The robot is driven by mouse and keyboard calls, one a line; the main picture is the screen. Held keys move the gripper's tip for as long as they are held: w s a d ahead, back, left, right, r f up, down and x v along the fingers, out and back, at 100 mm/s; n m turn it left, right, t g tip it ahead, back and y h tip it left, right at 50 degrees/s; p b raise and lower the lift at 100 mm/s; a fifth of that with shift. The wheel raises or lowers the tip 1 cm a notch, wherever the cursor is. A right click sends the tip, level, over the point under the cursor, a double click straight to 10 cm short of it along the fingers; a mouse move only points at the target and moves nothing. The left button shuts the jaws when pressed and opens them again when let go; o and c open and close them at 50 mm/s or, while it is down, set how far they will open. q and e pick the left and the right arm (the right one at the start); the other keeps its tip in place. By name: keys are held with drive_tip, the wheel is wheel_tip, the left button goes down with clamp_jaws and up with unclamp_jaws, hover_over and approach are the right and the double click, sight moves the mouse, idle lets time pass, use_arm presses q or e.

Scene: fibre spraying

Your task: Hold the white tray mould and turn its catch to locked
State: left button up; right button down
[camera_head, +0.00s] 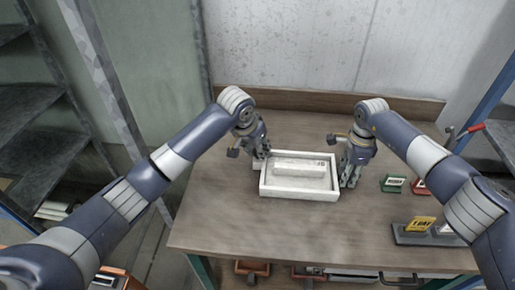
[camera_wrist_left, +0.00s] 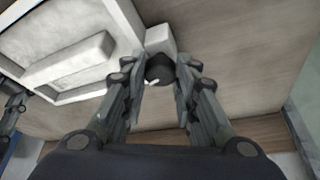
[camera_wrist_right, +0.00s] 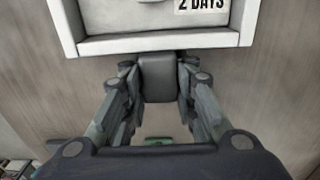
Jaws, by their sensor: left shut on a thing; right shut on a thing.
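The white tray mould (camera_head: 328,192) lies flat on the table, with a raised white bar in it. It also shows in the left wrist view (camera_wrist_left: 117,18) and the right wrist view (camera_wrist_right: 160,40), where a "2 DAYS" label sits inside it. My left gripper (camera_head: 261,152) is shut on the black round catch (camera_wrist_left: 158,70), beside a small white block at the mould's left side. A white mark shows on the catch; I cannot tell whether it reads locked. My right gripper (camera_head: 347,174) is shut on a dark grey grip (camera_wrist_right: 158,77) at the mould's right side.
The wooden table (camera_head: 225,220) is bare in front of the mould. A green sign (camera_head: 393,184), a red sign (camera_head: 420,187) and a yellow sign (camera_head: 421,223) stand to the right. A grey wall stands behind, and dark shelves (camera_head: 38,115) stand at left.

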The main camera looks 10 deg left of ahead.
use_arm(q)
drive_tip(key=shift+w+m+g+h, duration=0.1)
drive_tip(key=shift+m+g+h, duration=0.4)
drive_tip(key=shift+m, duration=1.5)
drive_tip(key=o, duration=1)
drive_tip(key=shift+a, duration=0.1)
wheel_tip(320, 180, up, 10)
drive_tip(key=shift+r, duration=0.1)
use_arm(e)
drive_tip(key=c, duration=1.2)
unclamp_jaws()
